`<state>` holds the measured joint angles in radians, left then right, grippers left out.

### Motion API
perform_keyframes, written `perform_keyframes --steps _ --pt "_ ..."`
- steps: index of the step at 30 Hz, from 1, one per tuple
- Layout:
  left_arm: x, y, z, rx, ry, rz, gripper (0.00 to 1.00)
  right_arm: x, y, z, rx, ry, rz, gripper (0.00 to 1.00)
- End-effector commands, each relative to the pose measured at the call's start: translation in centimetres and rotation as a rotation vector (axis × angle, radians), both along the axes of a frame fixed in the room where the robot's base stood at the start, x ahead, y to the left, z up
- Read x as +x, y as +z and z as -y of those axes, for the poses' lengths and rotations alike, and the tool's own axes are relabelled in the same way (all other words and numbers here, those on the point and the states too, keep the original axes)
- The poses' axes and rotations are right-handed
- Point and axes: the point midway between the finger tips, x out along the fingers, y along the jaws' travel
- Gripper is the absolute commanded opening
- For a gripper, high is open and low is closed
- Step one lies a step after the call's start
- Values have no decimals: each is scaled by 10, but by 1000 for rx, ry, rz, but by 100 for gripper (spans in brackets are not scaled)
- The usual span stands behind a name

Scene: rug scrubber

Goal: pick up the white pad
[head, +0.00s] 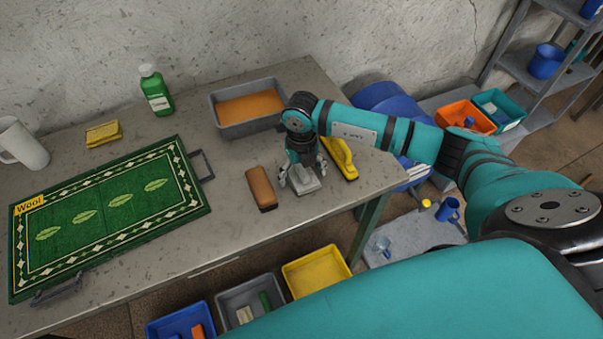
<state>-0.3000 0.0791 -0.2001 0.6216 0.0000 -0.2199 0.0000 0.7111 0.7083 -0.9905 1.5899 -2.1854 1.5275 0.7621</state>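The white pad (306,186), which looks pale grey here, lies on the table between a brown brush (261,188) and a yellow-handled brush (342,158). My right gripper (304,177) points down right over the pad. Its fingers are spread, one to each side of the pad, and they hide part of it. I see no clear sign that they grip it, and the pad appears to rest on the table. My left gripper is not in view.
A grey tray of orange liquid (250,107) stands behind the gripper. A green rug on a board (110,215), a green bottle (156,90), a yellow sponge (103,133) and a white mug (22,145) are to the left. Bins (316,272) stand below the table's front edge.

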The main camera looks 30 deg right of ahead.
Motion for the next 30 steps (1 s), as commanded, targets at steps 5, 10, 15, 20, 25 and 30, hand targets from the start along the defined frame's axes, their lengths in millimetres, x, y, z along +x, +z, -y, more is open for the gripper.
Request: perform_keyframes --steps 5,10,15,20,25,30 --pt "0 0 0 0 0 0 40 0 0 0 0 0 0 59" --pt "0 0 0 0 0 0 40 0 1 0 0 0 0 37" --pt "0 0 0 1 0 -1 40 0 1 0 0 0 1 32" --pt "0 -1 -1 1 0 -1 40 1 2 0 0 0 2 32" --pt "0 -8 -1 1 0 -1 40 2 13 1 0 0 5 32" --pt "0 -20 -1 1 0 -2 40 -6 34 -1 -1 4 1 32"
